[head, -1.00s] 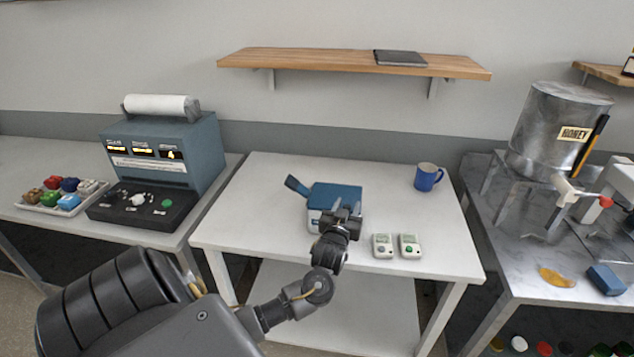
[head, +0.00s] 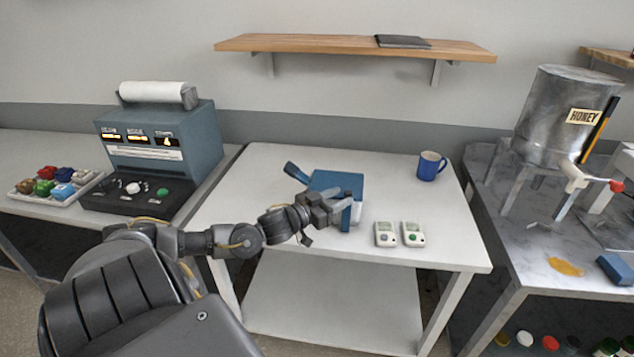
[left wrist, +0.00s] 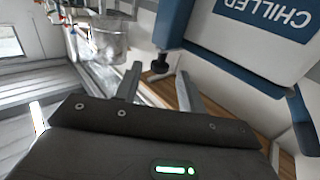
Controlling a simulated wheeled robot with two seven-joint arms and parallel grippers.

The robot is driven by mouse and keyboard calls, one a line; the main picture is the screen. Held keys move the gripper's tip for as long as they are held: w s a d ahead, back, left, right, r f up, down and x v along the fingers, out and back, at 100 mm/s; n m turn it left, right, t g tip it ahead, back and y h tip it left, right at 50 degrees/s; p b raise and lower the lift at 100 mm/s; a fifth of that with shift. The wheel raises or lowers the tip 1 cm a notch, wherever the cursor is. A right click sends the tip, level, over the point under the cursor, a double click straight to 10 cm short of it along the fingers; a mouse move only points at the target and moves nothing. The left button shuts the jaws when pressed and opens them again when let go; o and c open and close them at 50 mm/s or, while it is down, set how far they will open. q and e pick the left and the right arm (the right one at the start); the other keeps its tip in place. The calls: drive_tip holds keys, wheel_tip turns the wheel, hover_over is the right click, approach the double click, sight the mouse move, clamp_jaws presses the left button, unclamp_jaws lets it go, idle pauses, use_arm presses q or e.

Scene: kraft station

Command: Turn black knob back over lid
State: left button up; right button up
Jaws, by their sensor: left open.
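A white box with a blue lid (head: 345,181) stands on the white table, and a blue bar (head: 296,173) sticks out at its left. In the left wrist view the box's white side (left wrist: 265,30) shows tilted, with a blue CHILLED label. A small black knob (left wrist: 160,67) sits at the box's lower corner in that view. My left gripper (head: 344,202) is at the box's front side, its fingers open. In the left wrist view the knob lies between and just beyond the open fingertips (left wrist: 158,76); I cannot tell whether they touch it. My right gripper is out of view.
Two small white devices (head: 386,234) (head: 412,234) stand right of the box near the table's front edge. A blue mug (head: 431,166) is at the back right. A blue-grey machine (head: 160,150) is left, a honey tank (head: 560,115) right.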

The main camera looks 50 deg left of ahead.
use_arm(q)
drive_tip(key=s, duration=0.7)
drive_tip(key=s+d+f+n+g+y+b, duration=0.1)
drive_tip(key=s+d+f+b, duration=0.3)
drive_tip(key=f, duration=0.7)
drive_tip(key=s+d+f+g+y+b, duration=0.2)
drive_tip(key=s+d+f+g+b, duration=0.2)
drive_tip(key=f, duration=0.8)
drive_tip(key=shift+s+d+n+b, duration=0.2)
drive_tip(key=shift+n+b, duration=0.2)
drive_tip(key=shift+b, duration=0.3)
drive_tip(key=shift+a, duration=0.1)
